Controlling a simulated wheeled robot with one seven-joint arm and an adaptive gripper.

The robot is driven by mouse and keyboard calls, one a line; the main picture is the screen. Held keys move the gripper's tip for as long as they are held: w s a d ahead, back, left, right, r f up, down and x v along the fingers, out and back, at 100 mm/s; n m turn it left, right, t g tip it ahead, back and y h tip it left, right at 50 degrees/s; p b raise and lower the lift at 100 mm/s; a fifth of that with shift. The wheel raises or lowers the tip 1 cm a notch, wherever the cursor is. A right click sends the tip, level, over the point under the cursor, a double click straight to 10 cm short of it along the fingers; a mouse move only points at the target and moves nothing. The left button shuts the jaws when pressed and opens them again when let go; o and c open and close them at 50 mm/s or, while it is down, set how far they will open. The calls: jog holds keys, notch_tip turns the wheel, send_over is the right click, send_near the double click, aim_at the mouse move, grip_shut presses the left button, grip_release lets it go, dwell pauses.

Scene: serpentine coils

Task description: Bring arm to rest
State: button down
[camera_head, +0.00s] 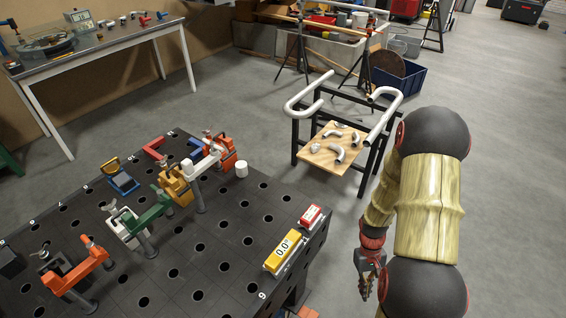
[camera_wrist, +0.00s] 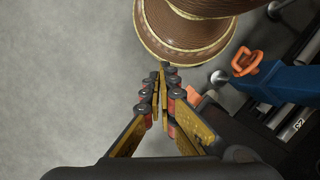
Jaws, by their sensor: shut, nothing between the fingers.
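My arm (camera_head: 428,205) shows at the right of the head view, with tan-gold links and dark round joints. It is folded, with its lower end hanging beside the dark table. My gripper (camera_head: 367,292) points down there, to the right of the table's corner and apart from it. In the wrist view my gripper (camera_wrist: 162,92) has its fingertips together with nothing between them. Grey floor lies to the left of the fingers in that view.
A dark perforated table (camera_head: 215,262) carries several colored clamps, a yellow block (camera_head: 283,251) and a red block (camera_head: 311,216). A black-framed cart (camera_head: 367,160) with white bent tubes and a wooden shelf stands behind. In the wrist view an orange-handled blue tool (camera_wrist: 285,78) is at right.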

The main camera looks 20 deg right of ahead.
jog(key=a+r+t, duration=0.3)
jog(key=a+r, duration=0.3)
jog(key=r, duration=0.8)
jog(key=a+r+n+t, duration=0.1)
jog(key=a+r+t, duration=0.2)
jog(key=r, duration=1.1)
jog(key=a+r+n+t, duration=0.1)
jog(key=a+r+t, duration=0.3)
jog(key=a+r, duration=0.6)
notch_tip(320, 180, up, 5)
jog(key=shift+f+h, duration=0.2)
jog(key=shift+h, duration=0.2)
jog(key=shift+a, duration=0.15)
